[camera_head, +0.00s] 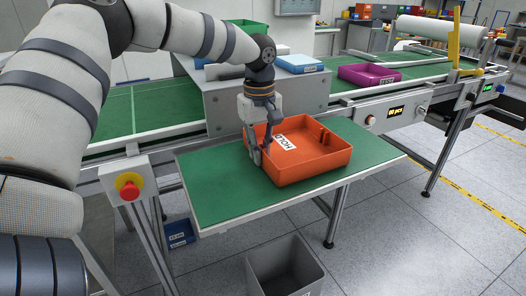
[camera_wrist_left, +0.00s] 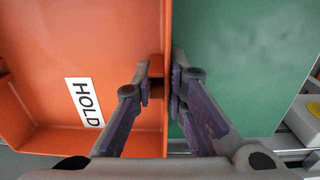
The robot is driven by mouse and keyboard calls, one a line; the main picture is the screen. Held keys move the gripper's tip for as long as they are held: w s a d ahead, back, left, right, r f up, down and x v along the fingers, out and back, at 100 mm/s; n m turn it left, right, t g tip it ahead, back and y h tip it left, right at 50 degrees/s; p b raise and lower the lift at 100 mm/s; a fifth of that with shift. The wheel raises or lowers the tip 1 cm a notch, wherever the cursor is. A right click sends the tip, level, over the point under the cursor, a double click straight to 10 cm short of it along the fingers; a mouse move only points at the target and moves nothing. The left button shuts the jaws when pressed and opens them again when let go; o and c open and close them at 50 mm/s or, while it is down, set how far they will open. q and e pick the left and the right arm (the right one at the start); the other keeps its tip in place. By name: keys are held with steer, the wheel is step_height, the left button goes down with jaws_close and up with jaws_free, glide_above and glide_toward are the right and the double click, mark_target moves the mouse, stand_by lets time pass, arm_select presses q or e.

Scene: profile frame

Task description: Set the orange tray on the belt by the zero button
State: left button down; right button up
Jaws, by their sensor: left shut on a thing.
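The orange tray (camera_head: 310,165), with a white HOLD label inside, rests on the green side table (camera_head: 225,205) in front of the belt. My left gripper (camera_head: 256,155) is shut on the tray's left wall. In the left wrist view its fingers (camera_wrist_left: 160,85) stand on either side of the orange wall, with the tray's inside (camera_wrist_left: 90,50) at left and green surface at right. The green belt (camera_head: 430,68) runs behind. A small round button (camera_head: 370,120) sits on its front rail beside a lit display (camera_head: 396,111); its marking is too small to read. My right gripper is not in view.
A purple tray (camera_head: 370,75) stands on the belt, right of a grey housing (camera_head: 265,95). A blue tray (camera_head: 300,64) sits on that housing. A red stop button (camera_head: 128,188) is at left. A grey bin (camera_head: 284,280) stands below. Belt right of the purple tray looks clear.

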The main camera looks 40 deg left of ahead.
arm_select(q)
steer(key=shift+f, duration=0.15)
steer(key=shift+f, duration=0.15)
steer(key=c, duration=1.6)
jaws_free()
